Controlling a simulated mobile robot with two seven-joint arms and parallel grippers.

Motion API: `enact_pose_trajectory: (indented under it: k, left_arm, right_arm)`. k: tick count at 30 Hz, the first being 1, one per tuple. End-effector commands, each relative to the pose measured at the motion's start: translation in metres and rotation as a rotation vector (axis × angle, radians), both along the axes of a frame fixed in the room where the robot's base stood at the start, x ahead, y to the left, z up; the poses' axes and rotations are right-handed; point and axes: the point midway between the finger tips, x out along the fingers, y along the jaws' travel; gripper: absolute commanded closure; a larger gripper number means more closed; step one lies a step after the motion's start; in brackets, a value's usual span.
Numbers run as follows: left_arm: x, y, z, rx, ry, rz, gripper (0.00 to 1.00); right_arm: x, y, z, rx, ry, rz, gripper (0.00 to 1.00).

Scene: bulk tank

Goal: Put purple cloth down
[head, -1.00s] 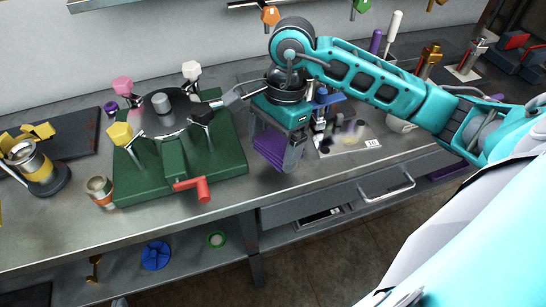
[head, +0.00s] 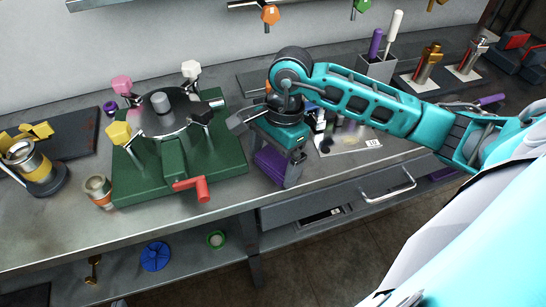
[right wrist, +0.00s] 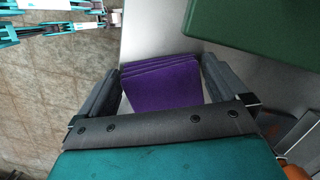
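The purple cloth (head: 270,164) is a folded stack at the front edge of the steel bench. It also shows in the right wrist view (right wrist: 162,82), flat and layered. My right gripper (head: 276,168) points down over it, with one finger along each side of the cloth.
A green fixture (head: 220,160) with a red handle stands close left of my right gripper. A marked plate (head: 350,140) with small items lies right of it, and a holder (head: 377,68) with purple and white handles stands behind. Drawers (head: 340,198) are below the bench edge.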

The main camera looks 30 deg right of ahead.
Motion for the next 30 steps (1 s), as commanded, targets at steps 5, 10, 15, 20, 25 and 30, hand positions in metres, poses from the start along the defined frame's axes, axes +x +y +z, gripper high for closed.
enact_pose_trajectory:
  k: [5, 10, 15, 20, 25, 30]
  left_arm:
    - [0.000, 0.000, 0.002, 0.000, 0.000, 0.000, 1.00]
    - [0.000, 0.000, 0.004, 0.000, -0.001, 0.000, 1.00]
    - [0.000, 0.000, 0.004, 0.000, -0.001, 0.000, 1.00]
    - [0.000, 0.000, 0.003, 0.000, -0.001, 0.000, 1.00]
    - [0.000, 0.000, 0.003, 0.000, -0.001, 0.000, 1.00]
    - [0.000, 0.000, 0.003, 0.000, 0.000, 0.000, 1.00]
  right_arm:
    - [0.000, 0.000, 0.002, 0.000, 0.001, 0.000, 0.00]
    - [0.002, -0.003, 0.018, -0.001, -0.005, 0.000, 0.00]
    - [0.003, -0.011, 0.055, -0.002, -0.007, 0.000, 0.00]
    - [0.004, -0.017, 0.088, -0.001, -0.005, -0.001, 0.00]
    - [0.004, -0.021, 0.112, 0.000, -0.002, 0.000, 0.00]
    - [0.003, -0.023, 0.121, 0.000, 0.001, -0.001, 0.00]
